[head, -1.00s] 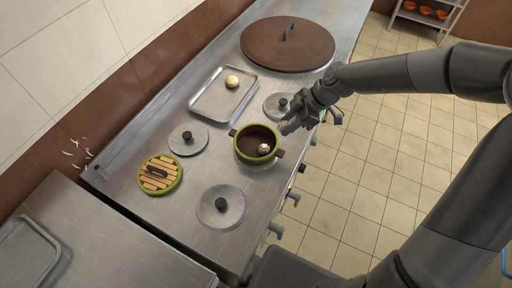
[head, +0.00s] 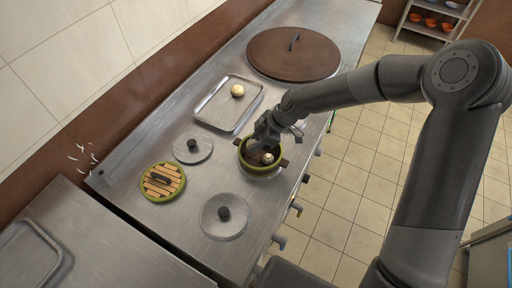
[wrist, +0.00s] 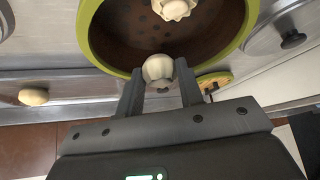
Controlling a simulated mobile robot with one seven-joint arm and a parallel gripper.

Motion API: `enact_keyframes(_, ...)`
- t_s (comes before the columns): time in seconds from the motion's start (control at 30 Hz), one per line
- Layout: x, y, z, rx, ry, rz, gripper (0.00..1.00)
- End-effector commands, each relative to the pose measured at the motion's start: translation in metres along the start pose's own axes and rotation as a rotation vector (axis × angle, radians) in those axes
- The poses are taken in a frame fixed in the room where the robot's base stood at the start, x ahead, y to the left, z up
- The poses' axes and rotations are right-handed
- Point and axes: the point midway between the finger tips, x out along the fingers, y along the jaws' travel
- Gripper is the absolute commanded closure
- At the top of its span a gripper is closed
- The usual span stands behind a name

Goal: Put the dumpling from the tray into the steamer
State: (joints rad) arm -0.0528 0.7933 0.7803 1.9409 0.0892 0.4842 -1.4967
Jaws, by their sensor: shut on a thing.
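The steamer (head: 246,164) is a round pot with a green rim, dark side handles and a brown perforated floor. One pale pleated dumpling (head: 268,158) sits inside it and also shows at the top of the wrist view (wrist: 173,9). My gripper (wrist: 160,84) is shut on a second, smooth white dumpling (wrist: 157,69), held over the steamer's near rim in that view. In the head view my gripper (head: 264,139) is over the steamer and hides part of it. Another round pale dumpling (head: 237,91) lies on the metal tray (head: 218,109).
A slatted lid with a green rim (head: 153,188) lies left of the steamer. Metal lids with black knobs (head: 205,150) (head: 222,224) lie nearby on the steel counter. A large brown lid (head: 275,55) covers the far end. Valves line the counter's right edge.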

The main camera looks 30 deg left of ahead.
Motion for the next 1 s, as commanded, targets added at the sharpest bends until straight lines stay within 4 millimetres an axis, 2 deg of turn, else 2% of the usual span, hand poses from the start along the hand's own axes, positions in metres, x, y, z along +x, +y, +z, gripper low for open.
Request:
enact_keyframes(0.23, 0.029, 0.0, 0.018, 0.002, 0.0, -0.002, 0.88)
enact_keyframes(0.6, 0.033, 0.0, 0.022, 0.001, 0.0, 0.0, 0.88)
enact_keyframes(0.63, 0.033, 0.0, 0.022, 0.001, 0.0, 0.0, 0.65)
enact_keyframes(0.7, 0.033, 0.0, 0.022, 0.001, 0.0, 0.0, 0.6)
enact_keyframes(0.73, 0.033, 0.0, 0.022, 0.001, 0.0, 0.0, 0.57)
enact_keyframes(1.0, 0.032, 0.0, 0.021, 0.0, 0.0, 0.001, 0.57)
